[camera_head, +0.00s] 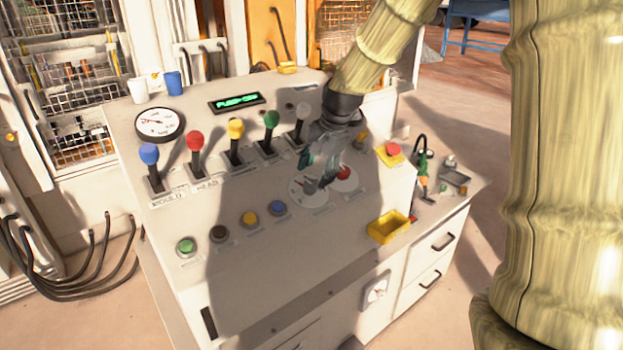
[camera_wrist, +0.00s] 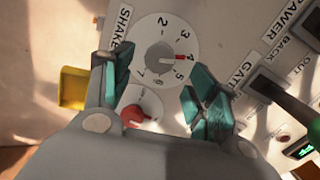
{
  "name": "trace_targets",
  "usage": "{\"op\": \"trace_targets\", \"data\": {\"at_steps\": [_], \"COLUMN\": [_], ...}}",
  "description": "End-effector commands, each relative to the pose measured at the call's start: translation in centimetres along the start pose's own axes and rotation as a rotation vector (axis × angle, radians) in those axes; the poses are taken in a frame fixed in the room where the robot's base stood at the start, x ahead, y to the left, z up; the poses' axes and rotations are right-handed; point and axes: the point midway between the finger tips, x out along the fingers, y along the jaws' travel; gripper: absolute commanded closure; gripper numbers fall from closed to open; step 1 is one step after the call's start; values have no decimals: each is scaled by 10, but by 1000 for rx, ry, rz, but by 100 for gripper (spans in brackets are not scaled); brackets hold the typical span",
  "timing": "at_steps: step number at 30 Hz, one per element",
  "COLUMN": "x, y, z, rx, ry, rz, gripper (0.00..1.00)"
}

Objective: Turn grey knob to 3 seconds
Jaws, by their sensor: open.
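The grey knob (camera_wrist: 158,58) sits at the centre of a white round dial in the wrist view, with numbers around it. Its red pointer points close to the 4. In the head view its white dial (camera_head: 298,190) is partly hidden by my gripper (camera_head: 316,172). In the wrist view my gripper (camera_wrist: 155,75) is open, with one teal finger on each side of the knob's lower part and a gap to each side. I cannot tell how far the fingertips are above the panel.
A red knob (camera_wrist: 131,116) lies beside the grey one, close to the left finger. A row of levers with coloured balls, such as the green one (camera_head: 271,119), stands behind. A yellow tray (camera_head: 389,227) and a red button (camera_head: 393,149) are to the right.

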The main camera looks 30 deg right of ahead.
Motion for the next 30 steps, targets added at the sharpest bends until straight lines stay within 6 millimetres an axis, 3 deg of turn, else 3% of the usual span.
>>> {"op": "trace_targets", "data": {"at_steps": [12,25,26,30], "x": [42,49,49,49], "y": [-2,-2,-2,-2], "z": [2,2,2,2], "rx": [-3,-3,-3,-3], "ry": [-1,0,0,0], "rz": [1,0,0,0], "gripper": [42,42,44,69]}}
